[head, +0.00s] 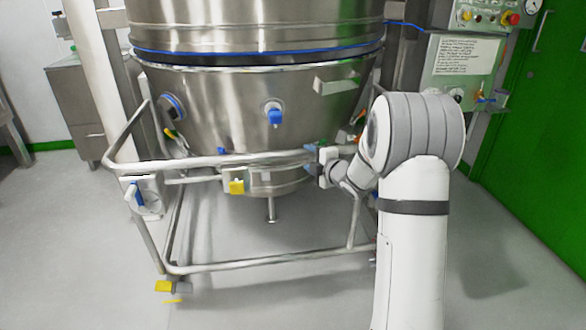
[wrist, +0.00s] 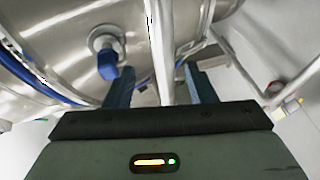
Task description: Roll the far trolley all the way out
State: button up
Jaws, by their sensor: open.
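The trolley is a tubular steel frame (head: 240,160) under a large conical steel bowl (head: 225,100). Its top front rail runs across the head view, and the same bar (wrist: 161,50) runs up the wrist view between my fingers. My gripper (head: 312,160) is at the right part of that rail, small and partly hidden by my arm in the head view. In the wrist view my gripper (wrist: 160,90) is open, with one dark finger on each side of the bar. Whether either finger touches the bar cannot be told.
A blue-capped port (wrist: 108,62) on the bowl is close left of my fingers. A control panel (head: 462,70) and green wall (head: 545,130) stand at the right. A steel cabinet (head: 75,105) is at the back left. The grey floor (head: 70,260) is clear at the front left.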

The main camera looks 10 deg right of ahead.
aim_at(299, 155)
jog(key=shift+w+a+f, duration=0.15)
jog(key=shift+w+f, duration=0.1)
jog(key=shift+f, duration=0.2)
jog(key=shift+n, duration=0.3)
jog(key=b+x, duration=0.1)
jog(key=x, duration=0.6)
jog(key=shift+w+a+r, duration=0.1)
jog(key=shift+w+a, duration=0.05)
jog(key=shift+a, duration=0.05)
jog(key=shift+c, duration=0.4)
